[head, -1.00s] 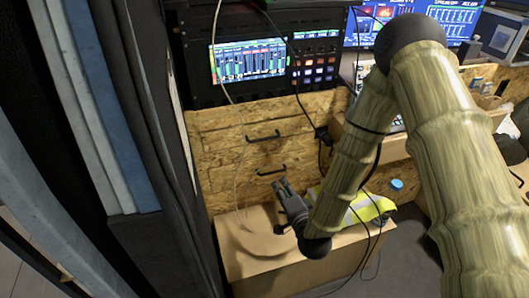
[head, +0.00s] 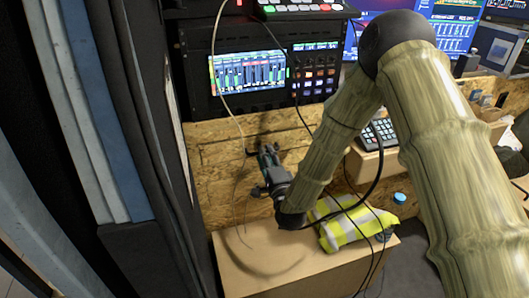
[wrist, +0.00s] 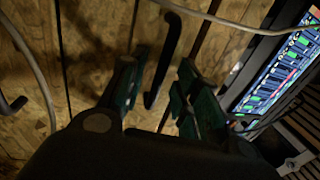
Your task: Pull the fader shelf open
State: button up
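The fader shelf's likely front is a chipboard drawer panel (head: 218,152) under the rack, with a black bar handle. In the head view my gripper (head: 267,152) is at that handle and hides most of it. In the wrist view the handle (wrist: 164,58) runs between the two fingers of my gripper (wrist: 158,78). The fingers stand apart, one on each side of the bar, with a gap visible. I cannot tell if either touches it. A second handle (wrist: 12,105) shows at the left of the wrist view. The drawer front looks flush with the panels.
A rack screen (head: 250,73) and button panel (head: 314,75) sit above. A cardboard box (head: 255,265) and a yellow hi-vis vest (head: 350,222) lie below my gripper. Thin cables (head: 222,60) hang across the drawer fronts. A dark curtain (head: 150,150) stands close at left.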

jog(key=shift+x, duration=1.05)
jog(key=shift+c, duration=0.5)
grip_shut()
